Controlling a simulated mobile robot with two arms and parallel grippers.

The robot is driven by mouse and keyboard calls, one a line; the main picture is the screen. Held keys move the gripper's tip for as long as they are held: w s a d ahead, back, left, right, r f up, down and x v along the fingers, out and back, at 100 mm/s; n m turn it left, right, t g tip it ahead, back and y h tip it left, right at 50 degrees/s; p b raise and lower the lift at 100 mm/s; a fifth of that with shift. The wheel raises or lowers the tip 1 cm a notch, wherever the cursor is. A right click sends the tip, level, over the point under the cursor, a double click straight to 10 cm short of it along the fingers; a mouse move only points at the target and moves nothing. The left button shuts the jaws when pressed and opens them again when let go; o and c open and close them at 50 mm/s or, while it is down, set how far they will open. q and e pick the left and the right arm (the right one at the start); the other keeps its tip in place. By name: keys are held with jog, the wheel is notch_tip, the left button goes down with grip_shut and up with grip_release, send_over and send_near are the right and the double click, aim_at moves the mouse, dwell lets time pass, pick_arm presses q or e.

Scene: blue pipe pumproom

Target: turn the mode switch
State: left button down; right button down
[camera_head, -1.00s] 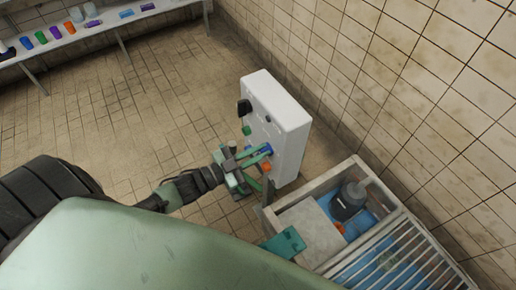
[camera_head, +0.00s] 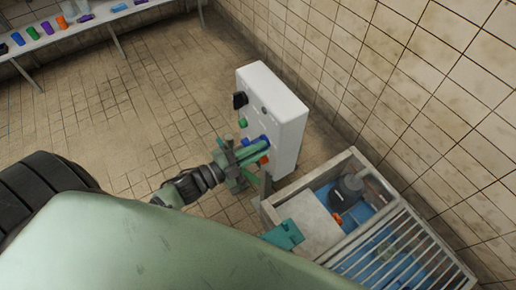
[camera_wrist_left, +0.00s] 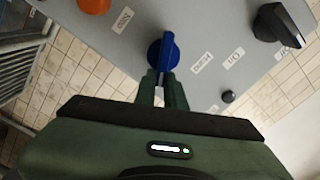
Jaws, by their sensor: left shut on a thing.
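The white control box (camera_head: 275,110) stands upright near the tiled wall. In the left wrist view its grey panel (camera_wrist_left: 185,22) carries a blue knob (camera_wrist_left: 163,52), with small white labels beside it. My left gripper (camera_head: 258,146) reaches the panel from the left and is shut on the blue knob; its fingertips (camera_wrist_left: 163,82) show on either side of the knob's lower end. The knob's bar points roughly along the gripper in the left wrist view. The knob is mostly hidden by the fingers in the head view. My right gripper is not in view.
The panel also has a black knob (camera_wrist_left: 281,24), an orange button (camera_wrist_left: 94,4) and a green button (camera_head: 243,123). A tank with a grating (camera_head: 405,250) and a dark pump (camera_head: 347,190) stands right of the box. A shelf (camera_head: 70,32) holds several coloured items. Floor is clear left of the box.

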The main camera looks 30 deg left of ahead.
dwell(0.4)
pick_arm(q)
jog(key=c, duration=1.5)
grip_release()
jog(key=shift+s, duration=0.15)
jog(key=b+v, duration=0.1)
jog(key=v, duration=0.6)
jog(key=shift+s+a, duration=0.2)
jog(key=shift+s, duration=0.05)
jog(key=shift+f, duration=0.15)
